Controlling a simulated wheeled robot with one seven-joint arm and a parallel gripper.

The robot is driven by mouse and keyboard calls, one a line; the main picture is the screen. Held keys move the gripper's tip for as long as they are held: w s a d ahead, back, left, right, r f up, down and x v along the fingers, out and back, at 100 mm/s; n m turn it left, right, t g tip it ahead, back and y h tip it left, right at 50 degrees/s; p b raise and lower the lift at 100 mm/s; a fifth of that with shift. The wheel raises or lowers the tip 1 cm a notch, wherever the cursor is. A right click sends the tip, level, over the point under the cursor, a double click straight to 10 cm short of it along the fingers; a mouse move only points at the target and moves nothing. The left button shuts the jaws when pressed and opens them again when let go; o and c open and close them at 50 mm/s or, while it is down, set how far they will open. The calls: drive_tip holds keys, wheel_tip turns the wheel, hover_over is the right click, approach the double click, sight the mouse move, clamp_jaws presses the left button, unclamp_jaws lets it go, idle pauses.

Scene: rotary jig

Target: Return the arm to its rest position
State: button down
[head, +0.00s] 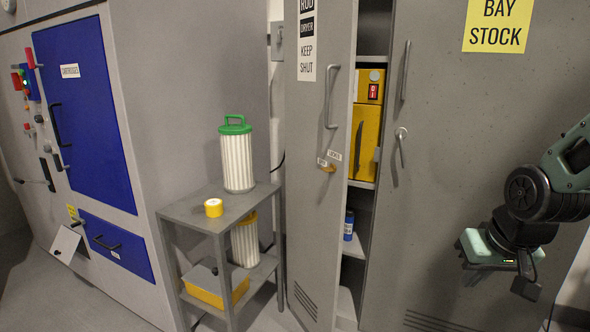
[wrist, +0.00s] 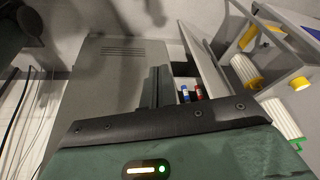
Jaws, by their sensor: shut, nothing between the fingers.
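My gripper (head: 466,268) is at the right of the head view, in front of the grey cabinet's right door (head: 465,150) and apart from it. It is shut and empty. In the wrist view its dark fingers (wrist: 155,88) are together, with the cabinet's lower part beyond. My arm bends in from the right edge of the head view.
The cabinet's left door (head: 318,230) stands ajar, showing a yellow case (head: 366,135) and a blue can (head: 349,225). A blue-panelled machine (head: 200,80) stands farther left.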

drive_tip(key=s+n+g, duration=0.1)
drive_tip(key=s+g, duration=0.1)
drive_tip(key=s, duration=0.5)
drive_tip(key=s+a+r+n+g+p, duration=0.1)
drive_tip(key=s+a+r+n, duration=0.1)
drive_tip(key=s+a, duration=0.4)
drive_tip(key=s+a+r+n+g+p, duration=0.1)
drive_tip(key=s+a+n, duration=0.4)
drive_tip(key=a, duration=0.6)
drive_tip(key=shift+s+r+p, duration=0.45)
drive_tip(key=shift+s+p, duration=0.05)
drive_tip(key=shift+s, duration=0.3)
drive_tip(key=shift+w+a, duration=0.1)
